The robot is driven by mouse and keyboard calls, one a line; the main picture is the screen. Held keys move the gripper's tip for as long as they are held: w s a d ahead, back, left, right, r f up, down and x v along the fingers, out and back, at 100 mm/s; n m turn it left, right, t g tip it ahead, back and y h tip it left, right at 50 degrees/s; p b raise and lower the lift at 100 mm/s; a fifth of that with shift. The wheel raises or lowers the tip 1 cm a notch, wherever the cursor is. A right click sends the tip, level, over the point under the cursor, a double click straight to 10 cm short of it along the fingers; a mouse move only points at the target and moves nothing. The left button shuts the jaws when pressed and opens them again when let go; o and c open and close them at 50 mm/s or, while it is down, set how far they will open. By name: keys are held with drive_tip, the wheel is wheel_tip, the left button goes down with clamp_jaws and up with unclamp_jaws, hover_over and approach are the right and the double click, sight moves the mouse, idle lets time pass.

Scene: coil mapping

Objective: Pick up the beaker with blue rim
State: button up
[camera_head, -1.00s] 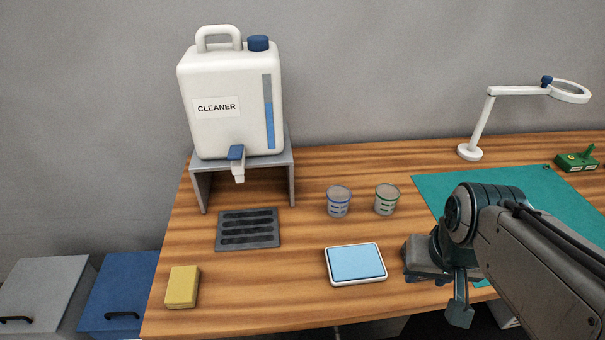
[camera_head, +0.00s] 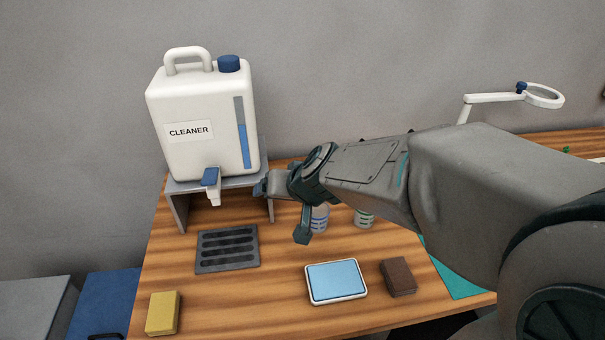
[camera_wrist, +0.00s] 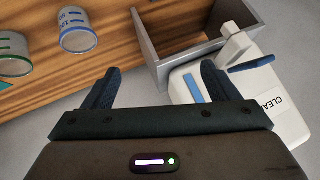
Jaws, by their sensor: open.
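The beaker with blue rim (camera_head: 319,219) stands on the wooden table, partly hidden behind my arm in the head view. In the wrist view the blue-rimmed beaker (camera_wrist: 77,30) lies beyond and to the left of my left finger. A green-rimmed beaker (camera_head: 364,219) stands to its right; in the wrist view it is at the left edge (camera_wrist: 13,55). My gripper (camera_wrist: 160,85) is open, with nothing between its fingers. It is above the table near the stand and apart from both beakers. In the head view its fingers (camera_head: 261,188) are close to the stand's right side.
A white cleaner jug (camera_head: 200,120) with a spout sits on a grey stand (camera_head: 180,205). A grey drip grate (camera_head: 227,248), yellow sponge (camera_head: 163,313), blue-topped tray (camera_head: 337,281) and brown block (camera_head: 398,276) lie on the table. A magnifier lamp (camera_head: 543,96) stands at the back right.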

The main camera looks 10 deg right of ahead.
drive_tip(key=w+m+t+h+p, duration=0.1)
drive_tip(key=w+m, duration=0.1)
drive_tip(key=w, duration=0.2)
drive_tip(key=m+g+h+p, duration=0.3)
drive_tip(key=m+h+p, duration=0.1)
drive_tip(key=h, duration=0.2)
approach(321, 214)
drive_tip(key=b+x, duration=0.7)
drive_tip(key=shift+w+f, duration=0.15)
drive_tip(key=shift+f, duration=0.1)
drive_tip(key=shift+r, duration=0.1)
drive_tip(key=shift+c, duration=0.3)
drive_tip(key=c, duration=1)
